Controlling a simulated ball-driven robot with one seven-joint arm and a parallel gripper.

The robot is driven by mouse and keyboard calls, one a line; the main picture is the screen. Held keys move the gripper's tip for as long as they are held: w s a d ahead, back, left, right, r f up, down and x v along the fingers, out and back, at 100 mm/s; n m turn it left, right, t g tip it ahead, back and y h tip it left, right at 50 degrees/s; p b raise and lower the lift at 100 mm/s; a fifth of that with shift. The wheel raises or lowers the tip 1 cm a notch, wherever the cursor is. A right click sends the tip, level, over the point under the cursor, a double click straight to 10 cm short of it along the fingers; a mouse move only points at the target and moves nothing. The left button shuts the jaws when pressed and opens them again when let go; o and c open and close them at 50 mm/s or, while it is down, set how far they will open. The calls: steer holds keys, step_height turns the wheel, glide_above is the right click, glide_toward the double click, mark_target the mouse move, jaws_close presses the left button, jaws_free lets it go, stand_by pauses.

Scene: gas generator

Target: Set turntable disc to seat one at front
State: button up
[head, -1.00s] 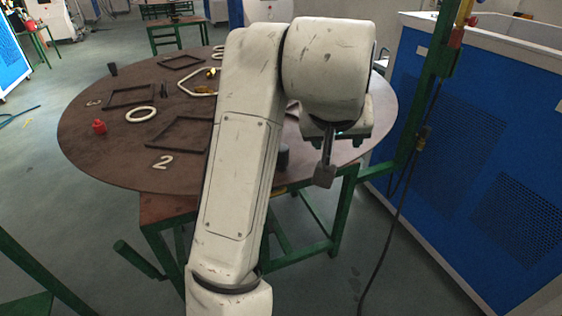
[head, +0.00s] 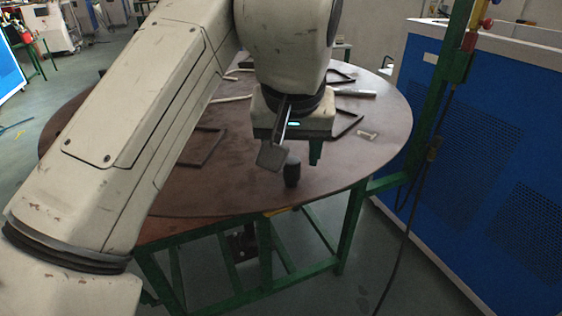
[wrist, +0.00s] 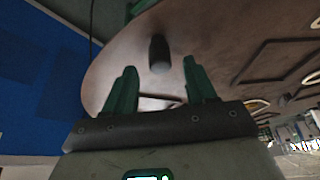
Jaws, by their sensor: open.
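The turntable disc (head: 240,193) is a large round brown plate on a green-legged stand. It fills much of the wrist view (wrist: 110,62). A dark upright peg (head: 292,172) stands near its front rim. A small pale mark, perhaps a numeral (head: 368,135), lies toward the right rim; I cannot read it surely. My gripper (head: 293,152) is open, pointing down above the front of the disc, close to the peg. In the wrist view, the peg (wrist: 159,54) shows between the two green fingers, apart from both. My arm hides the disc's left part.
Dark square frames (head: 203,147) lie on the disc. A yellow mark (head: 278,211) is on the stand below the front rim. A green post (head: 437,100) with a hanging cable and a blue cabinet (head: 480,140) stand close at right. The floor in front is clear.

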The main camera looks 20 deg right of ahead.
mark_target(291, 163)
steer(key=shift+x, duration=2.55)
steer(key=shift+c, duration=0.4)
jaws_close()
